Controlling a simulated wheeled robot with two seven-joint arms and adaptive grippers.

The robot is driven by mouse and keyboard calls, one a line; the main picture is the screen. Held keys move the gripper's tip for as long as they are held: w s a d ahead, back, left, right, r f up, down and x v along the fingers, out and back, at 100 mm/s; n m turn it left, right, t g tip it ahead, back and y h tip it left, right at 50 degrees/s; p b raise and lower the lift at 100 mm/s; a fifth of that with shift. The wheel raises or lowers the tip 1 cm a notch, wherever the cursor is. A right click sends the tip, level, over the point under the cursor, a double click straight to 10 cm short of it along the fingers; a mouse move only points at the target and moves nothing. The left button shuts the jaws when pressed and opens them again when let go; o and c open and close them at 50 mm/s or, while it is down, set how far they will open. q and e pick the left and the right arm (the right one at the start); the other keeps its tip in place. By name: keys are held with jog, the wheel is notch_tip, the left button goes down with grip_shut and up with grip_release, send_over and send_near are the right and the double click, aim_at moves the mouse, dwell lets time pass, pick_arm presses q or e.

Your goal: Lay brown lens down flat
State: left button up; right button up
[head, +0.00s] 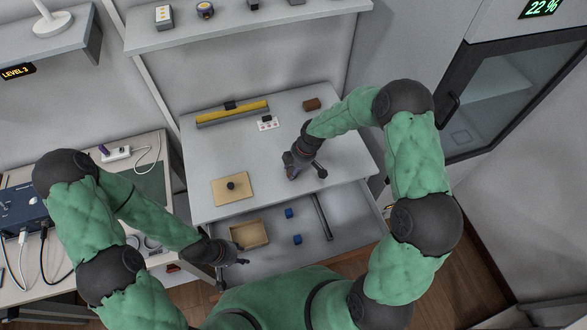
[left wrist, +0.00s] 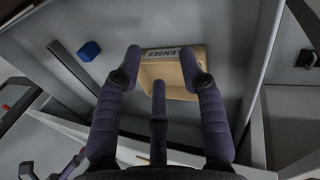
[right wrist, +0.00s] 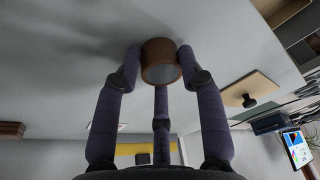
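The brown lens (right wrist: 160,51) is a short brown ring with a pale round face, seen in the right wrist view. It sits between the fingertips of my right gripper (right wrist: 160,66), which is shut on it. The pale face points toward the wrist camera. I cannot tell whether the lens touches the grey worktop (head: 255,155) behind it. In the head view my right gripper (head: 302,170) is low over the right part of the worktop, and the lens is not clear there. My left gripper (head: 240,254) is open and empty over the drawer; its spread fingers (left wrist: 162,58) show in the left wrist view.
The open drawer (head: 345,225) holds a cardboard box (head: 262,232) labelled LENSES and two blue cubes (head: 289,212). On the worktop are a wooden board (head: 217,192) with a dark knob, a yellow bar (head: 255,108) and a brown block (head: 311,104). The worktop's middle is clear.

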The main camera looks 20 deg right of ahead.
jog(key=o, duration=0.4)
jog(key=shift+r, duration=0.2)
jog(key=p+v, duration=0.2)
jog(key=v, duration=1)
